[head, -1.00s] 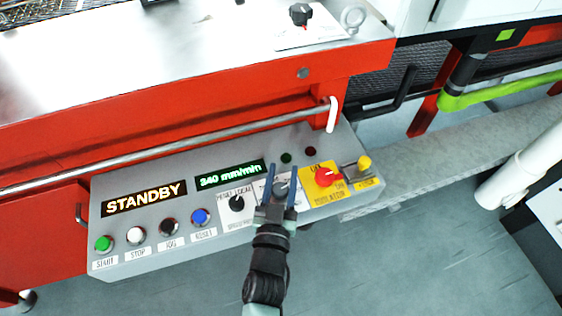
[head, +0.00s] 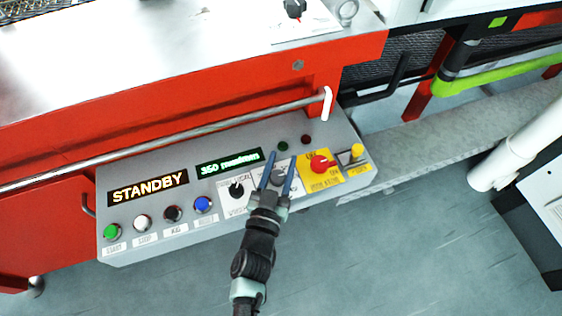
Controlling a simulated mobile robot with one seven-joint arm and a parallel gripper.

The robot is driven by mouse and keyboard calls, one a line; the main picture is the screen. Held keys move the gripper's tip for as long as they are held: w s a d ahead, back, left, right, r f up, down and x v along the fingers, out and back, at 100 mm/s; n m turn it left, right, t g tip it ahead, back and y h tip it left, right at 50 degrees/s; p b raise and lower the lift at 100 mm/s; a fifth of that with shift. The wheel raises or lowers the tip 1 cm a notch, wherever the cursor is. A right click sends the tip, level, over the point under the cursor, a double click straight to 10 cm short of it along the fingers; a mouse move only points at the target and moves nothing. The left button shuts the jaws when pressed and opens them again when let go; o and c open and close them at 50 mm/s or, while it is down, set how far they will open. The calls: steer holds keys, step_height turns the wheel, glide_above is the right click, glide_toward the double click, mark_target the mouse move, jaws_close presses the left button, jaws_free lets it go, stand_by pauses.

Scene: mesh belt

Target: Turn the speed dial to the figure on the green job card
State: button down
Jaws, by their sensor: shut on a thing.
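The grey speed dial (head: 278,177) sits on a white plate on the sloping grey control panel (head: 150,245). My gripper (head: 278,172) reaches up from below, its two blue fingers on either side of the dial, shut on it. The fingers and wrist hide part of the dial and its scale. The green display (head: 229,163) above left reads what looks like 350, its unit blurred. The green job card is not in view.
A STANDBY display (head: 148,188) and several push buttons are at left. A black selector (head: 236,190) is close left of my gripper; a red isolator knob (head: 321,163) is close right. A metal rail (head: 170,146) runs above the panel.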

steer(key=shift+c, duration=2.1)
jaws_free()
steer(key=shift+s, duration=0.1)
steer(key=p+v, duration=0.1)
steer(key=v, duration=1.1)
steer(key=shift+s, duration=0.4)
steer(key=shift+a, duration=0.1)
